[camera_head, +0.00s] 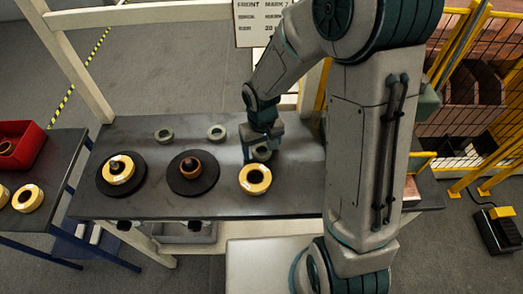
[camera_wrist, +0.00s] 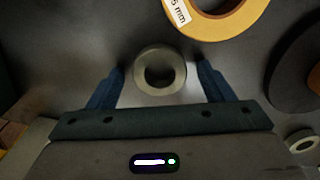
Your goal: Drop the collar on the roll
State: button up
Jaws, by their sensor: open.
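A grey ring-shaped collar (camera_head: 261,155) lies on the dark bench top. In the wrist view the collar (camera_wrist: 160,88) sits between the two blue fingers of my gripper (camera_wrist: 160,82). The fingers are open, with a gap on each side of it. In the head view my gripper (camera_head: 261,142) points down over this collar and partly hides it. A yellow roll (camera_head: 255,188) lies flat in front of it; its labelled rim shows in the wrist view (camera_wrist: 235,25). Another yellow roll (camera_head: 118,180) and a smaller brown roll (camera_head: 190,174) sit on round dark discs. Which roll is meant I cannot tell.
Two more grey collars (camera_head: 164,136) (camera_head: 216,132) lie at the back of the bench (camera_head: 225,207). A red bin (camera_head: 20,150) and more yellow rolls (camera_head: 28,204) stand on the left side table. Wooden posts and a sign (camera_head: 262,22) rise behind.

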jog(key=shift+c, duration=0.3)
jog(key=c, duration=1.3)
jog(key=shift+o, duration=0.2)
